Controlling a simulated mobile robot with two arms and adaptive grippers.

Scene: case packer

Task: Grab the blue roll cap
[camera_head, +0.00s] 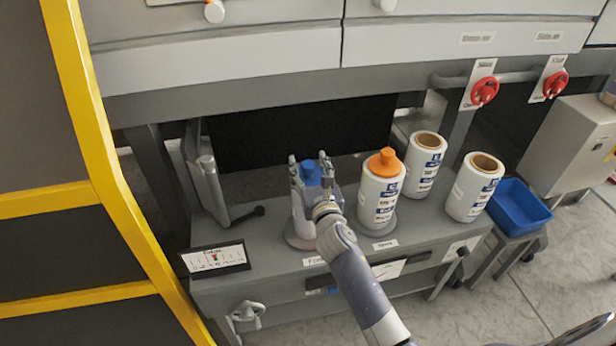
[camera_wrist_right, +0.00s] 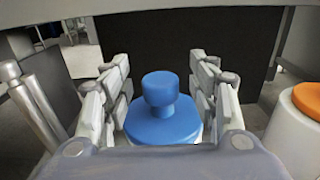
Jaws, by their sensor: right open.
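The blue roll cap (camera_head: 310,172) sits on top of a white roll (camera_head: 303,222) at the left end of the grey bench. My right gripper (camera_head: 311,166) is open at the cap, with one finger on each side of it. In the right wrist view the cap (camera_wrist_right: 162,110) stands upright between the two open fingers, with a visible gap on both sides. The gripper's palm hides the lower front of the cap's base. My left gripper is not in view.
A roll with an orange cap (camera_head: 384,163) stands just right of my gripper. Two uncapped rolls (camera_head: 424,160) and a blue bin (camera_head: 518,208) are farther right. A small sign (camera_head: 215,259) lies at the bench's left front. A machine edge (camera_head: 230,95) overhangs behind.

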